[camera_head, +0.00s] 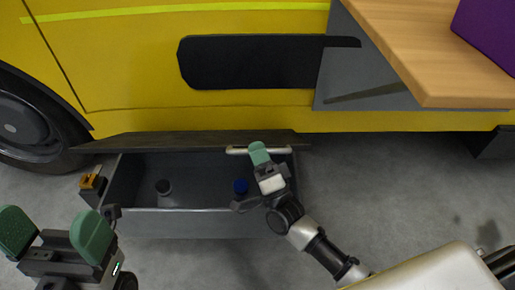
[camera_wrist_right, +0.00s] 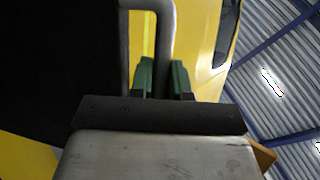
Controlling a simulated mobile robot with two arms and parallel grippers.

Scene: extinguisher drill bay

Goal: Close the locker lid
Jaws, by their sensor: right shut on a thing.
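The locker (camera_head: 180,222) is a grey open-topped box on the floor beside the yellow vehicle. Its dark lid (camera_head: 150,141) stands raised along the far side, seen nearly edge-on in the head view. A pale bar handle (camera_head: 282,150) is on the lid near its right end. My right gripper (camera_head: 259,152) is at this handle, green fingers shut on it. In the right wrist view the handle (camera_wrist_right: 166,30) runs down between the green fingers (camera_wrist_right: 161,78). My left gripper (camera_head: 54,226) is open and empty, at the lower left, apart from the locker.
A dark object (camera_head: 163,187) and a blue object (camera_head: 240,186) are inside the locker. An orange-topped piece (camera_head: 93,182) is by its left side. The yellow vehicle (camera_head: 240,108) rises behind, with a wheel (camera_head: 30,125) at left. A wooden top (camera_head: 440,60) juts out at upper right.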

